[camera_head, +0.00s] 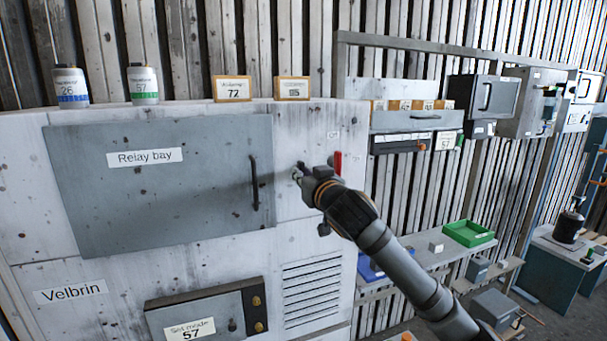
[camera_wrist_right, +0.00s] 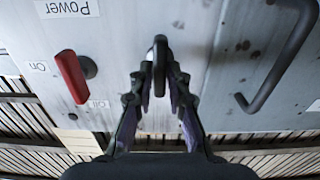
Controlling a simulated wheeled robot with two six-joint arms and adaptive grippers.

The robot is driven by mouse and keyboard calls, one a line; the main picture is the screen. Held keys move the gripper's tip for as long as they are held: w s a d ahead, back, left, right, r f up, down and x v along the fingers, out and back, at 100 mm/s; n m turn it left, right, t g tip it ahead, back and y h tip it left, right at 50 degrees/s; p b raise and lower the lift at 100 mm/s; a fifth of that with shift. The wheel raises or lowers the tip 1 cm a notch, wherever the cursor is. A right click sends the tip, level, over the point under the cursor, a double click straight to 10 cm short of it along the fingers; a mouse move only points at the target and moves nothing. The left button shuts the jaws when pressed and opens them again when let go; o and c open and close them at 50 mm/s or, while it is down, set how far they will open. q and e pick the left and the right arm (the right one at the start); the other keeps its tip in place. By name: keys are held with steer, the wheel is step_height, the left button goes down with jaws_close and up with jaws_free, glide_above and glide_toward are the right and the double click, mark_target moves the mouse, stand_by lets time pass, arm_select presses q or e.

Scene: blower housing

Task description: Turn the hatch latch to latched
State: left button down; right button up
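The hatch is the grey Relay bay door (camera_head: 170,205) on the white cabinet, with a dark bar handle (camera_head: 255,183); the handle also shows in the right wrist view (camera_wrist_right: 290,65). My right gripper (camera_head: 298,172) is at the cabinet front, just right of the door. In the right wrist view, a small dark latch (camera_wrist_right: 160,68) stands lengthwise between the fingertips of my right gripper (camera_wrist_right: 160,78). The fingers flank it closely on both sides; I cannot tell whether they press on it. In the head view the gripper hides the latch. My left gripper is out of view.
A red power switch (camera_wrist_right: 71,76) with On and Off labels is close beside the gripper; it also shows in the head view (camera_head: 338,163). Below are a set-mode box (camera_head: 205,315) and vent slots (camera_head: 312,288). Canisters and tags stand on the cabinet top.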

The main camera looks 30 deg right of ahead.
jaws_close()
steer(key=shift+n, duration=0.3)
steer(key=n, duration=1.7)
steer(key=shift+a+f, duration=0.25)
steer(key=shift+a, duration=0.1)
steer(key=shift+n, duration=0.4)
steer(key=shift+o, duration=2.3)
jaws_free()
steer(key=shift+o, duration=0.5)
steer(key=shift+w+f, duration=0.1)
steer(key=shift+w, duration=0.05)
